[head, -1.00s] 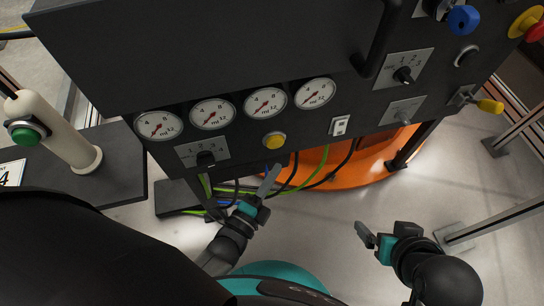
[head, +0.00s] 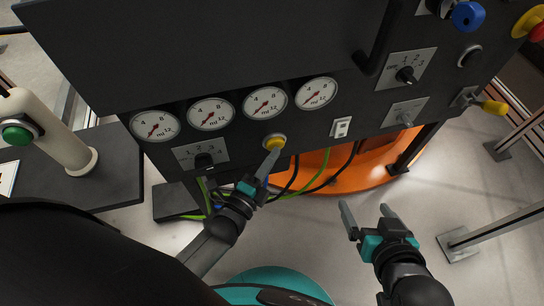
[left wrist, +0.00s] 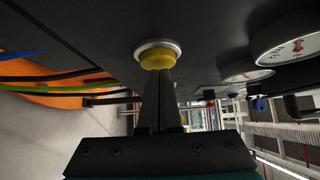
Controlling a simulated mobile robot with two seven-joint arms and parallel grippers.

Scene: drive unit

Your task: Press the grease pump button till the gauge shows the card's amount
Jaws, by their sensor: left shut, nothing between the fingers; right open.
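A yellow button (head: 274,142) sits on the dark panel below a row of several round white gauges, among them the third gauge (head: 265,102). Their red needles all slant the same way; exact readings are too small to tell. My left gripper (head: 271,154) is shut and empty, its tips at the yellow button. In the left wrist view the tips (left wrist: 159,72) meet the yellow button (left wrist: 157,59) in its pale ring; contact or pressing cannot be told for sure. A white card (head: 7,178) is cut off at the left edge. My right gripper (head: 364,207) is open and empty.
A selector knob (head: 204,160) marked with numbers is left of the button, a white switch (head: 341,128) right of it. A cream post (head: 52,135) with a green button (head: 17,134) stands at the left. Cables hang below the panel. Floor around my right gripper is clear.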

